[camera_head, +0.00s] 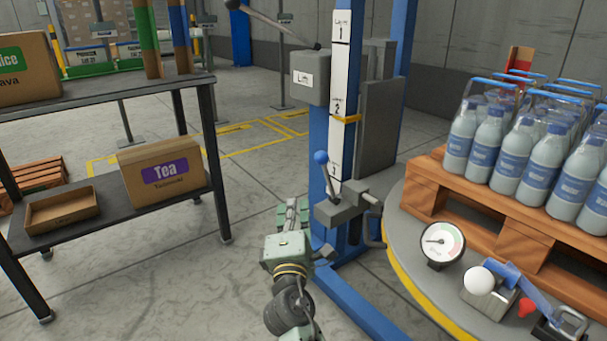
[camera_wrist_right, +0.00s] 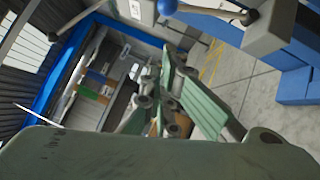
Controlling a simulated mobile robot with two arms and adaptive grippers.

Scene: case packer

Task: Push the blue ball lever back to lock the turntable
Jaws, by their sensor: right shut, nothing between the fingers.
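The blue ball lever (camera_head: 320,157) stands up from a grey block (camera_head: 342,205) on the blue mast, its rod leaning slightly. The ball also shows at the top edge of the right wrist view (camera_wrist_right: 167,6). The round grey turntable (camera_head: 400,222) with a yellow rim lies at the right and carries a pallet of bottles. My right gripper (camera_head: 297,208) is shut and empty. It appears left of the grey block and below the ball, apart from the ball. Its fingers fill the middle of the wrist view (camera_wrist_right: 165,92). My left gripper is not in view.
The blue mast (camera_head: 318,130) with a numbered white scale rises behind the lever. A gauge (camera_head: 442,243) and a white ball (camera_head: 479,281) by a blue lever sit at the turntable's near edge. A black shelf (camera_head: 120,95) with boxes stands left; floor between is clear.

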